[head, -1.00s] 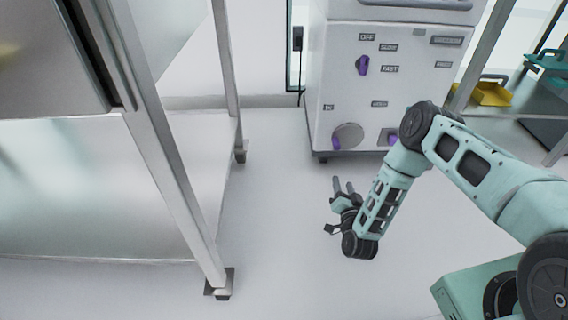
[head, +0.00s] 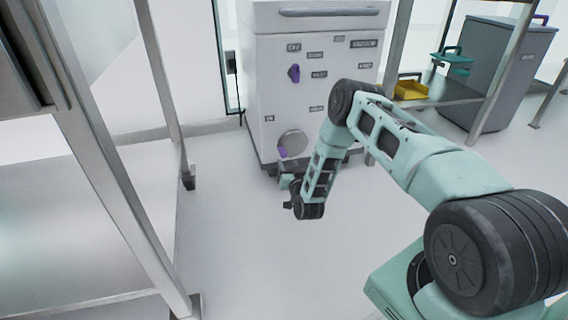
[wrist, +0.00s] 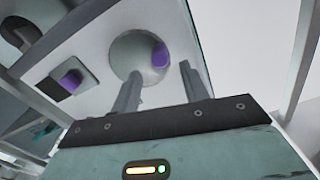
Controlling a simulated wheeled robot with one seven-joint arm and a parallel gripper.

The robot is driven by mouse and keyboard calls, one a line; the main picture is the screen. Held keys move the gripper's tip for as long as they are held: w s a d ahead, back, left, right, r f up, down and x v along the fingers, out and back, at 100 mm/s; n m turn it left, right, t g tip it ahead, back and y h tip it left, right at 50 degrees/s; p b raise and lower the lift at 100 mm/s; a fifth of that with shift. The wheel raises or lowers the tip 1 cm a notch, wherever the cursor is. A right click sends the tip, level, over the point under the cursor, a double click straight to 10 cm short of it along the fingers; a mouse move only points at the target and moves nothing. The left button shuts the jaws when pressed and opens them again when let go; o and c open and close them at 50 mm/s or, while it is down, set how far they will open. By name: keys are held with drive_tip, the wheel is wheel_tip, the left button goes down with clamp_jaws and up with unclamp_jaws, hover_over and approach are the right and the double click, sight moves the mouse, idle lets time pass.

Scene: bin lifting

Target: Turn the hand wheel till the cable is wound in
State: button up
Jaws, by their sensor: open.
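The hand wheel (head: 292,142) is a round grey disc low on the front of a white cabinet (head: 275,90). It has a purple handle (head: 282,152) near its lower left edge. In the wrist view the wheel (wrist: 128,52) lies beyond my fingertips, with its purple handle (wrist: 160,54) ahead of the gap between them. My gripper (wrist: 160,78) is open and empty, apart from the handle. In the head view my gripper (head: 288,182) is just below the wheel, its fingers mostly hidden. I cannot make out the cable.
A metal frame (head: 110,170) stands at the left. A shelf at the right holds a yellow tray (head: 411,90); a grey bin (head: 490,75) stands behind. The floor (head: 240,250) is clear.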

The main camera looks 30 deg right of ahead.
sight(284, 156)
drive_tip(key=b+x, duration=0.2)
drive_tip(key=x, duration=0.4)
drive_tip(key=shift+s, duration=0.1)
drive_tip(key=shift+c, duration=0.4)
clamp_jaws()
